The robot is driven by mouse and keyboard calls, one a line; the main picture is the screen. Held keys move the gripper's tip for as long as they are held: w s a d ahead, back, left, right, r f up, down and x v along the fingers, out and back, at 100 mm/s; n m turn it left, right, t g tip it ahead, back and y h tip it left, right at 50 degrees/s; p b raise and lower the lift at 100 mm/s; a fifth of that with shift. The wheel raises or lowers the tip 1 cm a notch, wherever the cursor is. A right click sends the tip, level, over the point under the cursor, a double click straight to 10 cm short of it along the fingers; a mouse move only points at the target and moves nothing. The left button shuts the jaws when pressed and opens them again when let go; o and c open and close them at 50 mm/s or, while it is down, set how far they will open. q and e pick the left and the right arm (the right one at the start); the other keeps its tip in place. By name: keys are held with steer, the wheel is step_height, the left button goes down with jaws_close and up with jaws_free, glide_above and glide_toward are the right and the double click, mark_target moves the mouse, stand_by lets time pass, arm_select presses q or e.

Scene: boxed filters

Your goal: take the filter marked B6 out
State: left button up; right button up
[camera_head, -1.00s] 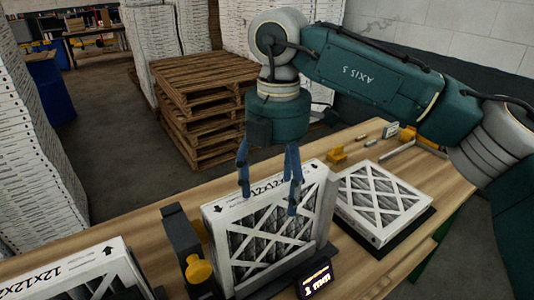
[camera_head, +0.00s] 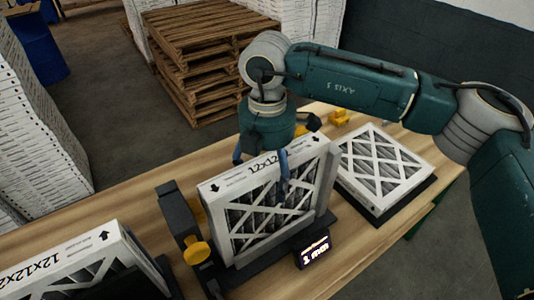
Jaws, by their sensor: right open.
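A white-framed filter (camera_head: 262,222) with a lattice face stands upright in a black fixture (camera_head: 184,232) with a yellow knob. Its top edge carries print and arrows; I cannot read a B6 mark on any filter. My right gripper (camera_head: 261,172) is open at this filter's top edge. One blue finger hangs in front of the lattice face; the other is at the far side of the top edge, its tip hidden. I cannot tell whether either touches. My left gripper is not in view.
Another filter (camera_head: 384,165) lies flat on a dark base to the right. A third (camera_head: 70,265) stands at the lower left, partly cut off. A small lit display (camera_head: 314,251) sits before the fixture. Yellow parts (camera_head: 340,117) lie behind. Wooden pallets (camera_head: 200,55) stand beyond the table.

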steer(key=shift+f, duration=0.95)
steer(key=c, duration=1.3)
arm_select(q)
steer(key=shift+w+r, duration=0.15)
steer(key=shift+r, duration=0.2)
arm_select(e)
steer(key=shift+a, duration=0.1)
steer(key=shift+c, duration=0.2)
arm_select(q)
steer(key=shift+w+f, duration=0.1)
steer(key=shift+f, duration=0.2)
arm_select(e)
steer(key=shift+s+a, duration=0.1)
steer(key=shift+a, duration=0.05)
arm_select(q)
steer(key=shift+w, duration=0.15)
arm_select(e)
steer(key=shift+a+r, duration=0.1)
steer(key=shift+r, duration=0.05)
arm_select(q)
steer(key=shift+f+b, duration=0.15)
steer(key=shift+b, duration=0.15)
